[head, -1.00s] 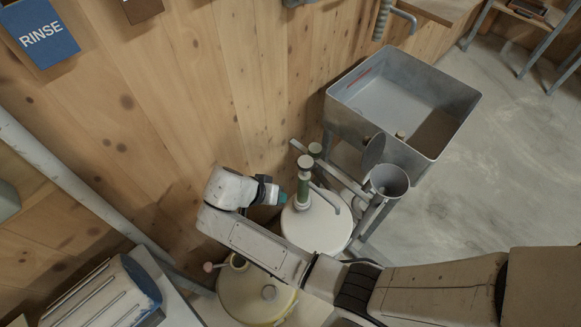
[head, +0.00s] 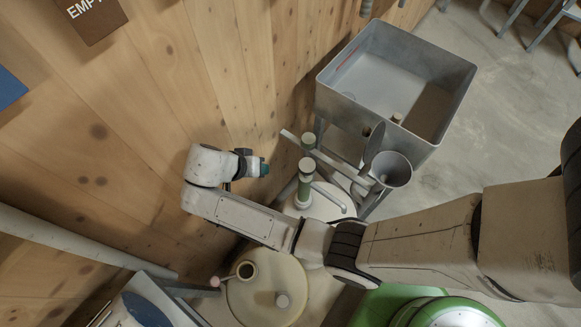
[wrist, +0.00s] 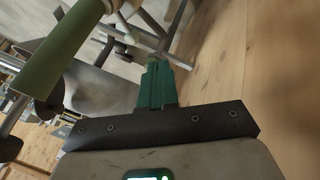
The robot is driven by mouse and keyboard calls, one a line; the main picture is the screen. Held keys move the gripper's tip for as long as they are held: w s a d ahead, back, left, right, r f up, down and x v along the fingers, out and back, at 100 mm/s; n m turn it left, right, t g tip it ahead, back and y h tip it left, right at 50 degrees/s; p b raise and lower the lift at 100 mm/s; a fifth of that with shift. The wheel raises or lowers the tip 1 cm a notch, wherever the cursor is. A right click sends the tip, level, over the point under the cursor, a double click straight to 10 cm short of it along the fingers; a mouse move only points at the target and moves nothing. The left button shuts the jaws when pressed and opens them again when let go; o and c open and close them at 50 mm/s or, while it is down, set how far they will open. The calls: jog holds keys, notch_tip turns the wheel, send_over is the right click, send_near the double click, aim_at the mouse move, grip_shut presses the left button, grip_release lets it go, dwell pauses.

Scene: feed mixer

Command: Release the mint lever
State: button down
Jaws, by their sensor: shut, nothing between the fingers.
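I cannot tell for sure which part is the mint lever. A pump with a green cylinder (head: 305,189) and a pale cap stands on the white-lidded drum (head: 327,203). A pale bent spout or lever (head: 330,197) reaches right from it. My gripper (head: 264,170) is left of the pump, near the wall, apart from it. In the wrist view its teal fingers (wrist: 155,82) are shut and empty. A green cylinder (wrist: 52,62), seemingly the pump's, passes at the upper left, clear of the fingers. My arm partly hides the drum.
A grey metal sink (head: 400,75) stands behind, with a funnel (head: 392,169) on a rail in front of it. A yellow-lidded drum (head: 262,292) and a green drum (head: 440,310) are near the bottom. The wooden wall (head: 130,150) is close on the left.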

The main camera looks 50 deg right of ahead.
jog(key=s+d+f+p, duration=0.1)
jog(key=s+d+f, duration=0.3)
jog(key=d+f, duration=0.3)
jog(key=shift+s+d+f, duration=0.3)
jog(key=shift+s+f, duration=0.05)
jog(key=shift+f, duration=0.65)
